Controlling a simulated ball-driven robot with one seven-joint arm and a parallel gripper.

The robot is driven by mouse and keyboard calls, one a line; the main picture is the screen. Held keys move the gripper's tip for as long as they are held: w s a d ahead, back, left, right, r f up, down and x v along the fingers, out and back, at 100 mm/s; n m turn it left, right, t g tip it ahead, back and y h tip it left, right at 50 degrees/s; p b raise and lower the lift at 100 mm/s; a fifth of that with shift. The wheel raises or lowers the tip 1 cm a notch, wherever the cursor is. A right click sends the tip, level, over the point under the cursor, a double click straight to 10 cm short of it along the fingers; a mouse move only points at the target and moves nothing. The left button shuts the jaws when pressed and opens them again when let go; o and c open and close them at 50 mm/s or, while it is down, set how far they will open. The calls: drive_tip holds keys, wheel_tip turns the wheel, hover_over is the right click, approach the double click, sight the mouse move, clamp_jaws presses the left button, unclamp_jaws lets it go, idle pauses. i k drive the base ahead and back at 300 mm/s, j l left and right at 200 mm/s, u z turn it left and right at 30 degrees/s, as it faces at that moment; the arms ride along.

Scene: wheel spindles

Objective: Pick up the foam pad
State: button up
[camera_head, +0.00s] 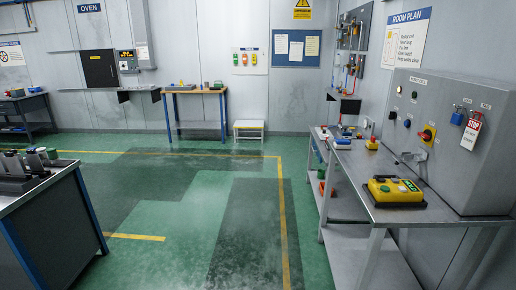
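I cannot pick out the foam pad for sure in the head view. Several small items on the benches are too small to tell apart. Some of them stand on the blue-legged table (196,92) by the back wall, among them a green item (217,85). More small items, blue, white and yellow, lie toward the far end of the right metal bench (372,184). My gripper is not in view.
A yellow control box (395,190) sits on the right bench before a grey cabinet (445,135). A dark-sided bench (50,225) with metal and green parts stands at left. A low step stool (249,130) is at the back wall. The green floor between (190,215) is clear.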

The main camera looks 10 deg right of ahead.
sight(340, 144)
drive_tip(key=i, duration=3.9)
